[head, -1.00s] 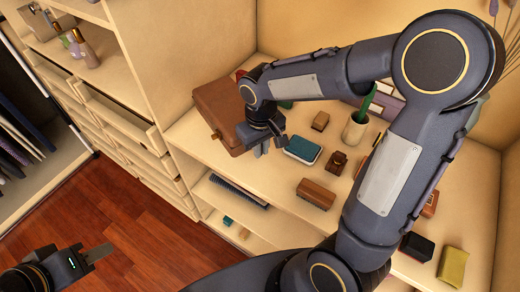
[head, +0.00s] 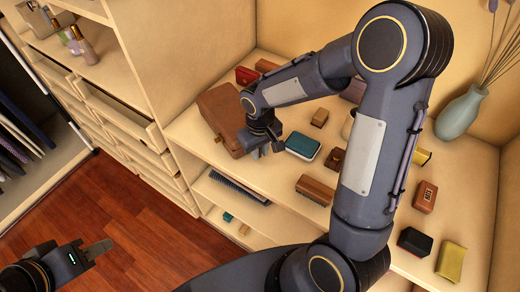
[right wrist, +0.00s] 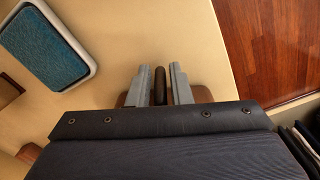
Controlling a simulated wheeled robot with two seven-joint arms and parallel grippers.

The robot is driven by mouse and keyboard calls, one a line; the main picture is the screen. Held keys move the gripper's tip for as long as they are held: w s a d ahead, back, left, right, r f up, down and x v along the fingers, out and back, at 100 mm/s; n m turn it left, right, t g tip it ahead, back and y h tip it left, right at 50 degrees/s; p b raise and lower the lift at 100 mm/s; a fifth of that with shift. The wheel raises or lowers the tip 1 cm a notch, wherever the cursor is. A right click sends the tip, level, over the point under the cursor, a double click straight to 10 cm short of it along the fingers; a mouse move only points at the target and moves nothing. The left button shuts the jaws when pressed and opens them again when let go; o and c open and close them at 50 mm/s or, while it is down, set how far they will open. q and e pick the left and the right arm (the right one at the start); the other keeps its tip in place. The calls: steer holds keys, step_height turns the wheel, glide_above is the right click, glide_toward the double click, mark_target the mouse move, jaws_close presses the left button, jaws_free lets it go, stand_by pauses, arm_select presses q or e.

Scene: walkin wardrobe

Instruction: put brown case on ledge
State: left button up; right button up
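The brown case (head: 222,112) lies on the wooden shelf top, against the tall cabinet side. My right gripper (head: 268,150) is at the case's front end, low over the shelf top. In the right wrist view its two fingers (right wrist: 161,88) stand on either side of a dark brown bar, like a handle, with narrow gaps showing. Brown edges of the case (right wrist: 202,94) show beside the fingers; the rest is hidden by the gripper body. My left gripper (head: 98,250) is over the floor at lower left, away from everything; its opening is unclear.
A teal-topped box (head: 302,146) lies just right of my right gripper. A brown brush (head: 315,190), small boxes (head: 415,242) and a grey vase (head: 460,112) stand further right. A lower shelf (head: 228,202) holds a dark comb-like item. Bottles (head: 78,45) stand on the upper left shelf (head: 110,75).

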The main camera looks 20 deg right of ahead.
steer(key=shift+o, duration=1.3)
step_height(320, 180, up, 12)
steer(key=b, duration=0.1)
steer(key=s+d+r+m+t+y, duration=0.1)
steer(key=s+d+r+t+y, duration=0.1)
steer(key=s, duration=0.6)
steer(key=shift+s+d+r+m, duration=0.3)
steer(key=shift+d+r, duration=0.1)
steer(key=shift+r, duration=0.1)
steer(key=s+t, duration=0.1)
steer(key=s, duration=0.2)
steer(key=s+m+t+y, duration=0.1)
steer(key=s, duration=0.2)
steer(key=s+a+f+m+t, duration=0.1)
steer(key=s, duration=0.2)
steer(key=shift+a+f+y, duration=0.1)
steer(key=shift+y, duration=0.2)
steer(key=shift+c, duration=0.2)
steer(key=shift+s+t, duration=0.15)
steer(key=shift+t, duration=0.15)
steer(key=shift+c, duration=1.1)
steer(key=shift+f, duration=0.15)
